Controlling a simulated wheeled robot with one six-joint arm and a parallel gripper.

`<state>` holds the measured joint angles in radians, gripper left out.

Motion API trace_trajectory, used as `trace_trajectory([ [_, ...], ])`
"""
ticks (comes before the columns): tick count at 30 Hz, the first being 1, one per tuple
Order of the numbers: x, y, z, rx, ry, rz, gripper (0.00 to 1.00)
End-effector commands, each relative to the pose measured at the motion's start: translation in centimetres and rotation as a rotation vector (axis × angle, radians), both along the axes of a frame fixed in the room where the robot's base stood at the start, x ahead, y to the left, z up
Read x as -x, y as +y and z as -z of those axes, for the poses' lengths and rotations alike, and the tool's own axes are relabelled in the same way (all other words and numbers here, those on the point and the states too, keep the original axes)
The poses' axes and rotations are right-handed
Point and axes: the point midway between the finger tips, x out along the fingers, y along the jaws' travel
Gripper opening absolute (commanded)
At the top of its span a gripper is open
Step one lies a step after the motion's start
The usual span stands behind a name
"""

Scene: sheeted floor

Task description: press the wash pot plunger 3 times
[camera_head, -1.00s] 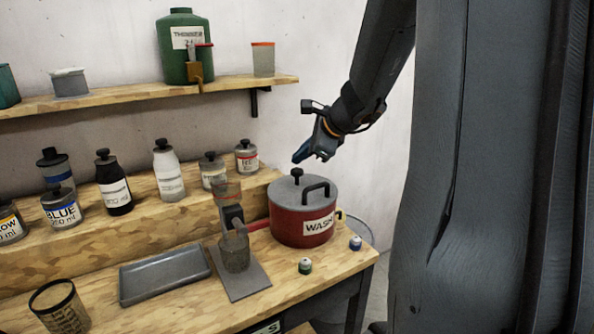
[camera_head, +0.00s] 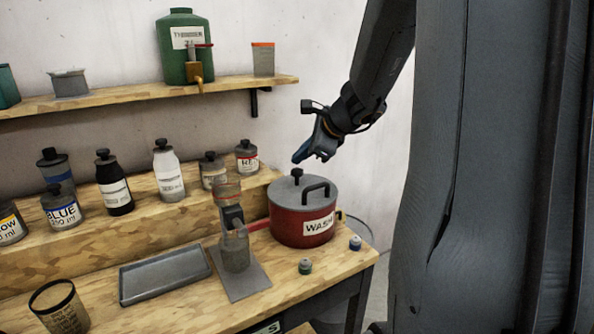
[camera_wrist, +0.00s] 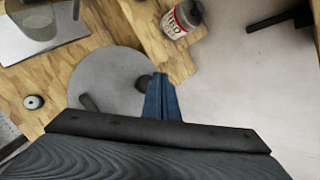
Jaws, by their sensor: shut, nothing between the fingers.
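The red wash pot (camera_head: 290,226) stands at the right end of the wooden bench, with a grey lid and a white WASH label. Its black plunger knob (camera_head: 297,174) stands up from the lid, beside a black arched handle (camera_head: 316,188). My gripper (camera_head: 300,156) is shut and empty, its blue fingers just above the plunger and seemingly apart from it. In the wrist view the shut fingers (camera_wrist: 161,98) lie over the grey lid (camera_wrist: 105,80), and the knob (camera_wrist: 143,83) shows just left of them, partly hidden.
A grey cup (camera_head: 235,250) on a stand is left of the pot. Labelled bottles, including a red-label one (camera_head: 246,157), line the raised step behind. A shelf (camera_head: 150,92) hangs above.

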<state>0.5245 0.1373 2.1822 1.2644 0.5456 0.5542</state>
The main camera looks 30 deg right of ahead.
Motion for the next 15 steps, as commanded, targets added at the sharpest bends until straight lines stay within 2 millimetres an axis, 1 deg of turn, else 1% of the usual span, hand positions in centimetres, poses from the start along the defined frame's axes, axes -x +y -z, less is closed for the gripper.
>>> trace_trajectory([
  [11,-0.01,-0.01,0.05,0.000,0.000,0.000,0.00],
  [15,-0.02,-0.01,0.45,0.000,0.000,0.000,0.00],
])
